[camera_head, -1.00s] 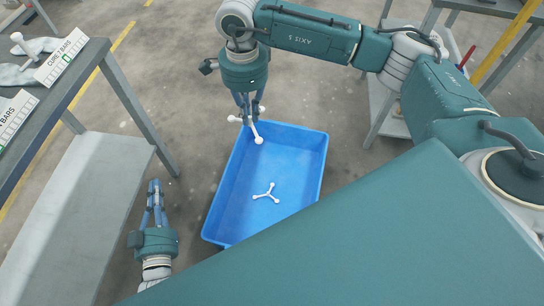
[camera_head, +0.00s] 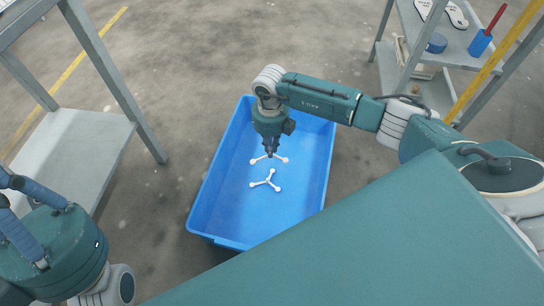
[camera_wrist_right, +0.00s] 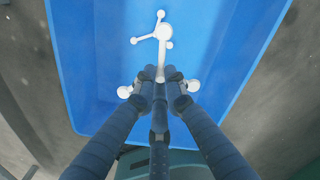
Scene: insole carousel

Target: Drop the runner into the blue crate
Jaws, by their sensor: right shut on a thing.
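The runner, a white three-armed piece with ball ends, is held in my right gripper (camera_head: 270,154). Two of its ends show on either side of the fingertips in the head view; in the right wrist view the runner (camera_wrist_right: 164,34) sticks out ahead of the shut fingers (camera_wrist_right: 159,85). My right gripper points down inside the outline of the blue crate (camera_head: 212,190); its exact height above the floor is unclear. My left gripper (camera_head: 24,212) is at the lower left, fingertips cut off by the picture edge.
Another white three-armed runner (camera_head: 267,183) lies on the crate floor, close to the held one in the picture. A grey bench (camera_head: 75,160) stands at the left. A shelf rack (camera_head: 455,45) with a blue tub stands at the upper right. Bare floor surrounds the crate.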

